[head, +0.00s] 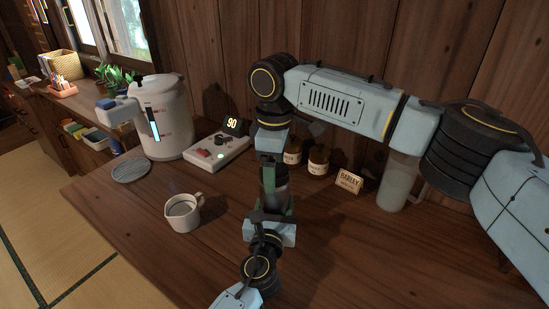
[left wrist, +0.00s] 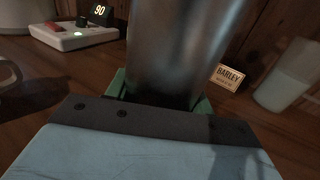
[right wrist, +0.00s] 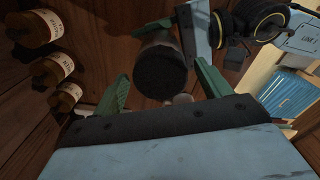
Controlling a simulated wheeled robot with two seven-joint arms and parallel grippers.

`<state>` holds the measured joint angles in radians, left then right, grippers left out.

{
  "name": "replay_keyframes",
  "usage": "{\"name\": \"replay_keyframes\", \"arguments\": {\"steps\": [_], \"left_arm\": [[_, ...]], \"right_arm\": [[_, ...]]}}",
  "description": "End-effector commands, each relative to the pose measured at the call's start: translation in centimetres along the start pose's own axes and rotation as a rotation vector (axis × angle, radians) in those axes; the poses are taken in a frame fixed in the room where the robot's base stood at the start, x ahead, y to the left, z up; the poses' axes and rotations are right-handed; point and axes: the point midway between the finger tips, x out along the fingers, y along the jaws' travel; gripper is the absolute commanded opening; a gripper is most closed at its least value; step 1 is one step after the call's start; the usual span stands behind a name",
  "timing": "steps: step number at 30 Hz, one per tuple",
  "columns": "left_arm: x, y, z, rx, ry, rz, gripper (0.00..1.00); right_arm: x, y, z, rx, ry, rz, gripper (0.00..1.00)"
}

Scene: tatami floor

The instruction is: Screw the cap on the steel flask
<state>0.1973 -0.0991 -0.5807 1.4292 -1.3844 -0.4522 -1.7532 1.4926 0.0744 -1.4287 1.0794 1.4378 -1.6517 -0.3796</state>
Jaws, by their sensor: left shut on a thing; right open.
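The steel flask (head: 276,187) is dark grey and stands roughly upright above the wooden counter. My left gripper (head: 274,203) is shut around its body, and the left wrist view shows the flask's metal side (left wrist: 178,50) between green fingers. My right gripper (head: 271,163) points down just above the flask. In the right wrist view its green fingers (right wrist: 162,72) are open, apart on either side of the flask's dark round top (right wrist: 160,72). I cannot tell whether that dark top is the cap or the bare mouth. No separate cap shows elsewhere.
A white mug (head: 183,212) and a round grey coaster (head: 131,170) are left of the flask. A large white urn (head: 172,115) and a control box (head: 216,153) stand behind. Brown bottles (head: 318,161), a barley sign (head: 348,181) and a translucent container (head: 398,184) line the wall. The front right counter is clear.

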Motion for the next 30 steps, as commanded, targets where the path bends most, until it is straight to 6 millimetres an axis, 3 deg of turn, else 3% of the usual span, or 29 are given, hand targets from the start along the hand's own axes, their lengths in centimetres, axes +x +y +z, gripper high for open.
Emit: {"name": "replay_keyframes", "arguments": {"steps": [6,16,23,24,28,30], "left_arm": [[-0.02,0.03,-0.11,0.002,0.002,0.0,0.0],[-0.02,0.03,-0.11,0.002,0.002,0.001,0.0],[-0.02,0.03,-0.11,0.002,0.002,0.001,0.0],[-0.02,0.03,-0.11,0.002,0.002,0.001,0.0],[-0.02,0.03,-0.11,0.002,0.002,0.001,0.0],[-0.02,0.03,-0.11,0.002,0.002,0.001,0.0]], "right_arm": [[0.0,0.01,0.01,0.0,0.0,0.0,0.74],[-0.03,0.01,0.01,0.0,0.0,0.0,0.31],[-0.06,0.0,0.0,0.007,0.0,0.0,0.31],[-0.06,0.01,0.0,0.007,0.0,0.0,0.63],[-0.05,0.0,0.0,0.007,0.0,0.0,0.8],[-0.05,0.0,0.0,0.007,0.0,0.0,0.83]]}}
